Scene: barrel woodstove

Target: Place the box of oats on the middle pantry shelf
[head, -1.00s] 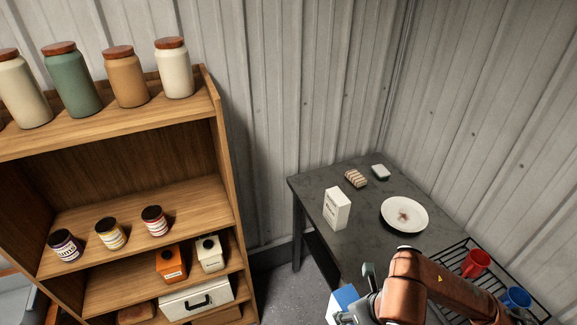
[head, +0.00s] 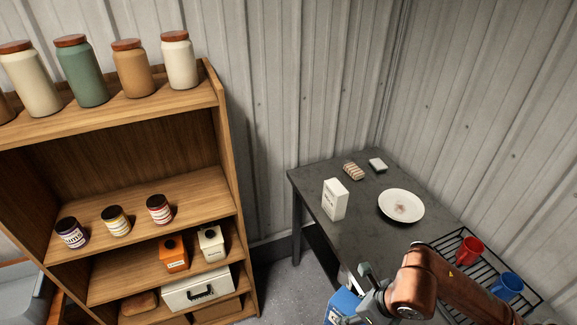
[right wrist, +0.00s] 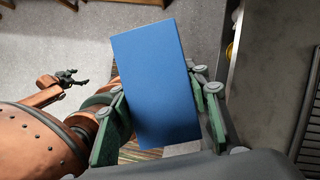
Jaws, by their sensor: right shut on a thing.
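A blue box (head: 342,306), seemingly the box of oats, is at the bottom of the head view. Its plain blue face fills the middle of the right wrist view (right wrist: 155,85). My right gripper (head: 372,288) is shut on it, with a green finger on each side. The box is held clear of the floor, right of the wooden pantry and in front of the dark table. The pantry's middle shelf (head: 190,190) carries several jars along its front, with bare board behind and right of them. My left gripper (right wrist: 72,78) is small in the right wrist view, fingers apart and empty.
Large canisters (head: 82,72) stand on the pantry top. An orange box (head: 172,254) and a white box (head: 211,243) stand on the shelf below the jars. The dark table (head: 350,235) holds a white carton (head: 334,200), a plate (head: 401,206) and a wire rack with cups.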

